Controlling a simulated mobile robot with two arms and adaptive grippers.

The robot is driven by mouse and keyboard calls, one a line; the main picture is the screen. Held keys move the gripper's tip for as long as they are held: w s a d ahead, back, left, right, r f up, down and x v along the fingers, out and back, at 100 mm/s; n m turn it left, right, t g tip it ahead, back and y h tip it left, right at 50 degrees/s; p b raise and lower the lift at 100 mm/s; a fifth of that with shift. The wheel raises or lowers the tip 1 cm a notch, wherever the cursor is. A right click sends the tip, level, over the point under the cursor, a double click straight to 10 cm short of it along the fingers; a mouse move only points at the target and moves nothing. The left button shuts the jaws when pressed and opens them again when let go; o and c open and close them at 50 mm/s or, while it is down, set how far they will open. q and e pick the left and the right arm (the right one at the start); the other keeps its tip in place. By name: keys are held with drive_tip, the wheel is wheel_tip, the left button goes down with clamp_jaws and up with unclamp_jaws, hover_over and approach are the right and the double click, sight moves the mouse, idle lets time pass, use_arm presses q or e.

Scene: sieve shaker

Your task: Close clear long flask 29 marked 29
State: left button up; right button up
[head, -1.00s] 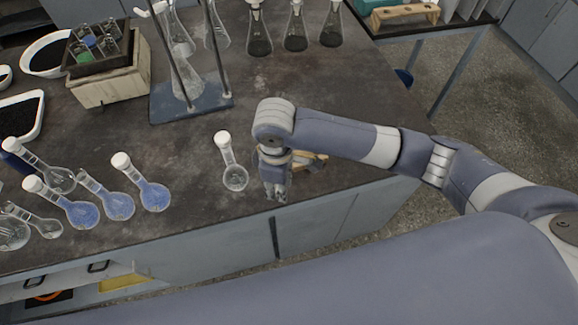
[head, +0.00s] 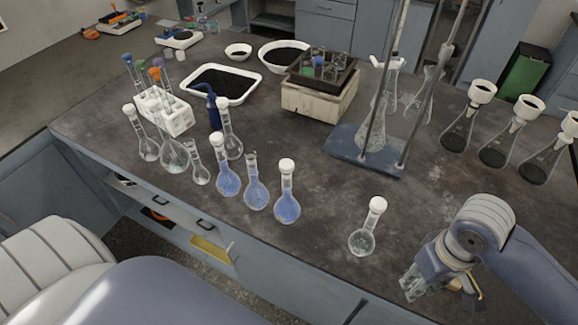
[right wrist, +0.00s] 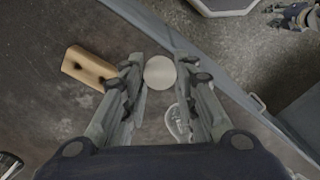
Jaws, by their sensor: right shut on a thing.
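A clear long-necked flask with a white top (head: 362,240) stands upright near the front edge of the bench. I cannot read its number. My right gripper (head: 412,288) is just to the right of this flask in the head view, low over the bench. In the right wrist view my right gripper (right wrist: 161,78) is shut on a round white stopper (right wrist: 160,72), seen from above. A clear glass piece (right wrist: 176,124) shows below it, partly hidden by a finger. My left gripper is not in view.
A small wooden block with holes (right wrist: 90,67) lies beside my right gripper. Several flasks, some with blue liquid (head: 287,208), stand to the left. A stand with a blue base (head: 350,148) is behind. The bench between is clear.

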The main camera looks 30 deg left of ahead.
drive_tip(key=s+d+r+m, duration=0.2)
drive_tip(key=d+r+m, duration=0.6)
drive_tip(key=d+r, duration=0.1)
drive_tip(key=shift+r+b, duration=0.15)
drive_tip(key=shift+b, duration=0.25)
drive_tip(key=shift+s, duration=0.1)
